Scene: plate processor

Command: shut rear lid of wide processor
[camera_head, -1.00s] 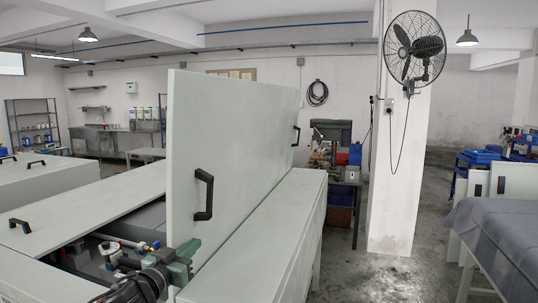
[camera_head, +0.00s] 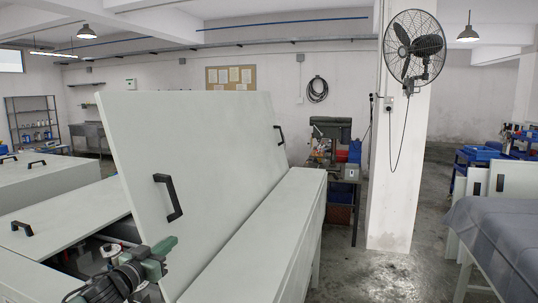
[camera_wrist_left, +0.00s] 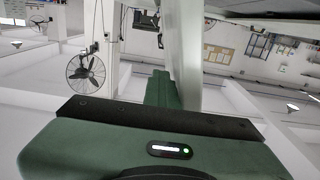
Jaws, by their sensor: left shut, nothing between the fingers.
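The rear lid (camera_head: 205,160) of the wide processor is a large pale panel with two black handles (camera_head: 168,197). It stands raised and leans left over the open bay (camera_head: 95,248), where dark parts and fittings show. My left gripper (camera_head: 168,243), green with a dark wrist, is shut and empty at the lid's lower near edge. It overlaps the lid in the head view; whether it touches is unclear. In the left wrist view the green fingers (camera_wrist_left: 158,88) lie beside a pale panel (camera_wrist_left: 186,60). My right gripper is not in view.
A flat pale lid (camera_head: 70,217) with a black handle lies left of the bay. The long pale cabinet top (camera_head: 270,235) runs along the right. Beyond stand a pillar with a fan (camera_head: 415,47), a drill press (camera_head: 330,140) and a cloth-covered table (camera_head: 500,235).

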